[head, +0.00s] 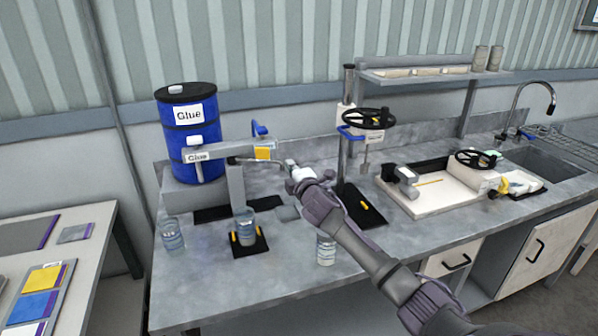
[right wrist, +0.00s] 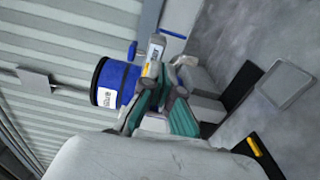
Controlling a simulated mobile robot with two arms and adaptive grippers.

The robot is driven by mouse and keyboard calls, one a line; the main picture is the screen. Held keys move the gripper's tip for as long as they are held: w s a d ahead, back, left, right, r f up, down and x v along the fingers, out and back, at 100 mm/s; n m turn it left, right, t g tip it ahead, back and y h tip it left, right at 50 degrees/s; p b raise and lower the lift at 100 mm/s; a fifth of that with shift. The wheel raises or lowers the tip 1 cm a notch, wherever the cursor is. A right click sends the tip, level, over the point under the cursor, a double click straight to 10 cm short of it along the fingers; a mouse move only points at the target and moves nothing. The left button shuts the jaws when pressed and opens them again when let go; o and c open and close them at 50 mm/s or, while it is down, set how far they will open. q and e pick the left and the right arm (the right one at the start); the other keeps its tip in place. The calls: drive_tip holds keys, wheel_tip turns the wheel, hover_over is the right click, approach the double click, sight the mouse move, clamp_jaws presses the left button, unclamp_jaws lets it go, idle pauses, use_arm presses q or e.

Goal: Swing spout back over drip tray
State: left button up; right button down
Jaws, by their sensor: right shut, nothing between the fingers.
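A blue glue drum (head: 190,130) stands at the back left, with a grey dispenser arm labelled Glue (head: 232,149) in front of it. A thin metal rod, apparently the spout (head: 250,161), runs right from under this arm towards my right gripper (head: 289,167). My right gripper is shut and empty by the rod's right end; whether it touches the rod I cannot tell. A dark flat tray (head: 212,214), perhaps the drip tray, lies below the dispenser. In the right wrist view the teal fingers (right wrist: 163,88) are close together, with the drum (right wrist: 117,84) beyond. My left gripper is out of view.
A jar (head: 244,227) stands on a black pad with yellow marks (head: 238,250). Other jars stand at the left edge (head: 172,234) and near the front edge (head: 326,250). A post with a black handwheel (head: 369,118) rises right of my gripper. A sink (head: 545,158) is far right.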

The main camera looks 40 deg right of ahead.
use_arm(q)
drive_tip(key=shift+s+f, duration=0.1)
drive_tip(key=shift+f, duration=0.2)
use_arm(e)
drive_tip(key=shift+s+d+r, duration=0.15)
drive_tip(key=shift+s+d, duration=0.05)
drive_tip(key=shift+s, duration=0.4)
drive_tip(key=shift+s+d+r, duration=0.1)
drive_tip(key=shift+s+d, duration=0.05)
drive_tip(key=shift+s, duration=0.4)
drive_tip(key=shift+s+a, duration=0.1)
drive_tip(key=shift+s, duration=0.05)
